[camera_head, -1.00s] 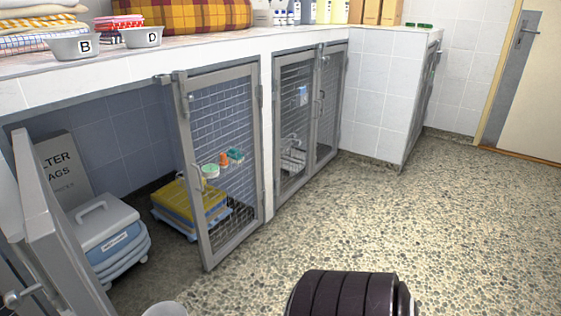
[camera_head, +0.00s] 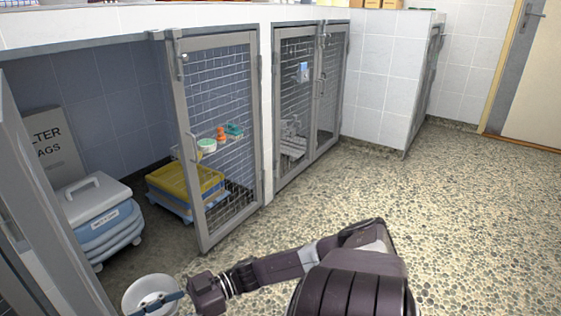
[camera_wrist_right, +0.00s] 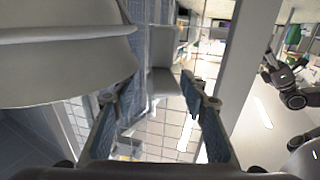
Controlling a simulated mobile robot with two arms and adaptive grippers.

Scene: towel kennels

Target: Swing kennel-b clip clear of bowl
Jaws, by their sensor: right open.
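A pale grey bowl (camera_head: 137,291) is at the bottom of the head view, beside the open door (camera_head: 58,215) at far left. My right gripper (camera_head: 165,301) overlaps the bowl in that view; contact cannot be told. In the right wrist view the gripper (camera_wrist_right: 155,108) has its fingers spread apart, and a large pale rounded thing (camera_wrist_right: 60,65), probably the bowl, fills the upper left. A grey plate-like piece (camera_wrist_right: 163,78) shows beyond the fingers; whether it is the clip cannot be told. No kennel-b label is readable. My left gripper is not in view.
A mesh door (camera_head: 222,150) stands in the middle, with a yellow and blue crate (camera_head: 185,185) behind it. A grey and blue carrier (camera_head: 100,215) stands in the left kennel. More mesh doors (camera_head: 298,100) are further right. The pebbled floor (camera_head: 430,210) is clear.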

